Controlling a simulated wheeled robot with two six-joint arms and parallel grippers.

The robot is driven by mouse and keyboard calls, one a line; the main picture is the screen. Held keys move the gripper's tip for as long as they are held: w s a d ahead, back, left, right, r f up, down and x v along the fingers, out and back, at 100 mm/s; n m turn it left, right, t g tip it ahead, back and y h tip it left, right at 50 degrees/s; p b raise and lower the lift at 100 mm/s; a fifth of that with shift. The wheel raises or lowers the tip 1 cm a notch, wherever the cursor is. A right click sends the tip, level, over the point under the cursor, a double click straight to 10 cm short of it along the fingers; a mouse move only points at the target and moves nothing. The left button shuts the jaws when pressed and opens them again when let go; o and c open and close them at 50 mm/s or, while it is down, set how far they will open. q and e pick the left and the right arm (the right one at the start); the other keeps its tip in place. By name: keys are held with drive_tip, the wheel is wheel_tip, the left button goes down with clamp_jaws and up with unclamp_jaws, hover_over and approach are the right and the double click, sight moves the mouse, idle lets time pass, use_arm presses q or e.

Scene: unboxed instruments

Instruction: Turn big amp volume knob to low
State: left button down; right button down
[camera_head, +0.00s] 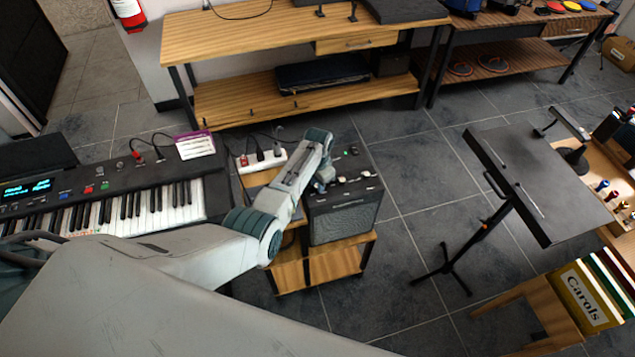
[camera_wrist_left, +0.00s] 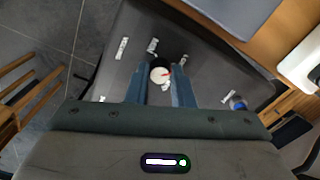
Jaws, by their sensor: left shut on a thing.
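The big amp (camera_head: 344,216) is a dark box with a grille front on a small wooden stand, right of the keyboard. In the left wrist view, the amp's top panel (camera_wrist_left: 200,50) fills the middle. A round pale knob with a red mark (camera_wrist_left: 160,74) sits between the fingers of my left gripper (camera_wrist_left: 162,88). The fingers are shut on the knob, one on each side. In the head view my left gripper (camera_head: 322,182) is over the amp's top, and the knob is hard to make out there. White labels on the panel are too small to read. My right gripper is not in view.
A keyboard (camera_head: 120,207) stands left of the amp. A white power strip (camera_head: 262,160) with plugs lies behind the arm. A black music stand (camera_head: 530,180) is to the right. Open tiled floor (camera_head: 410,190) lies between amp and music stand.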

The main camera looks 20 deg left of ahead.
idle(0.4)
use_arm(q)
drive_tip(key=c, duration=1.3)
unclamp_jaws()
drive_tip(key=shift+o, duration=0.2)
drive_tip(key=shift+r, duration=0.55)
wheel_tip(320, 180, up, 10)
drive_tip(key=b, duration=0.2)
drive_tip(key=shift+b, duration=0.3)
drive_tip(key=shift+f, duration=0.1)
